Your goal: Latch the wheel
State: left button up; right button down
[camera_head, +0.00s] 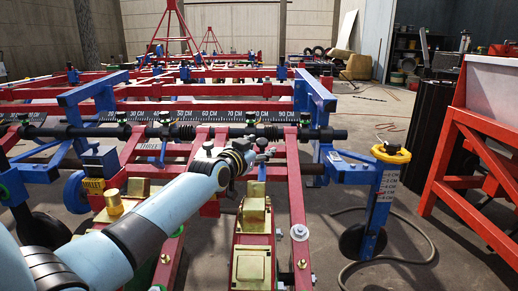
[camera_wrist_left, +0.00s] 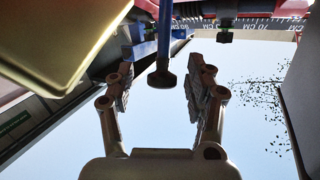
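My left gripper (camera_head: 262,153) is over the red planter frame near its middle, close to the black cross shaft. In the left wrist view my left gripper (camera_wrist_left: 162,70) has its two fingers spread apart. A blue lever with a dark round end (camera_wrist_left: 162,78) shows between the fingers, with a visible gap on each side; I cannot tell its depth. A black wheel (camera_head: 361,240) stands at the right under a blue bracket (camera_head: 374,212) with a yellow cap (camera_head: 391,153). A blue wheel (camera_head: 77,192) is at the left. The latch itself cannot be made out. My right gripper is not seen.
Gold-coloured boxes (camera_head: 250,268) sit on the red beams below. A bolt with a washer (camera_head: 299,232) is beside them. A red stand (camera_head: 450,150) is at the right. A cable (camera_head: 418,235) lies on the floor.

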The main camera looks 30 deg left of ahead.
pick_arm(q)
jog(key=shift+s+r, duration=0.1)
jog(key=s+r, duration=0.1)
jog(key=s, duration=1)
jog(key=shift+s, duration=0.35)
